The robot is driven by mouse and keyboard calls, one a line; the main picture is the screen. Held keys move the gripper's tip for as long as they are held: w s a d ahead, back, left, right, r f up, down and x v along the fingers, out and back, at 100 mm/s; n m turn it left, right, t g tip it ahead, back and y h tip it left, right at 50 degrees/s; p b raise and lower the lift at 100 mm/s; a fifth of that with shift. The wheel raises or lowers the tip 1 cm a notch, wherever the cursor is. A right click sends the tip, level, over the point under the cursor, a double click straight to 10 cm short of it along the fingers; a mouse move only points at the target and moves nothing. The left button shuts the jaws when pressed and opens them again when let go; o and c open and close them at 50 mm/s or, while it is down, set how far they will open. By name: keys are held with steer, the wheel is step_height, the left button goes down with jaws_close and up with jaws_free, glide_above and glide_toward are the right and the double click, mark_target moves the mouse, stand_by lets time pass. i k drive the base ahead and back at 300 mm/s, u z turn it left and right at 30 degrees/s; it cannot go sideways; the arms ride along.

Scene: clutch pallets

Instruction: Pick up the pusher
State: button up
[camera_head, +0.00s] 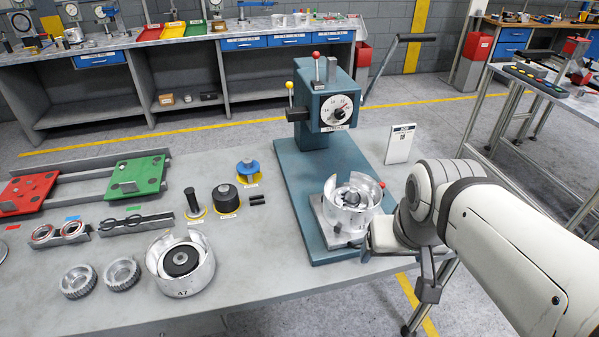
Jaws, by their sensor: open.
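I cannot tell for sure which part is the pusher, as the labels are too small to read. Candidates stand on the bench left of the press: a slim black cylinder (193,203) on a yellow-edged base, a thick black cylinder (225,198) with a knob, and a blue flanged part (248,170). My gripper (378,236) is at the right, beside the metal drum (350,207) on the press base. It is open, well right of these parts, and partly hidden by my own wrist. I see nothing held in it.
The teal press (325,110) with its long lever (385,65) stands between my arm and the small parts. A slotted housing (180,265), gear rings (78,281), bearings (60,234) and green pallet (137,175) lie left. Bare bench lies front of the press.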

mark_target(226, 197)
steer(key=z, duration=0.05)
steer(key=k, duration=1.1)
steer(key=u, duration=1)
steer(key=i, duration=1.75)
steer(key=u, duration=0.1)
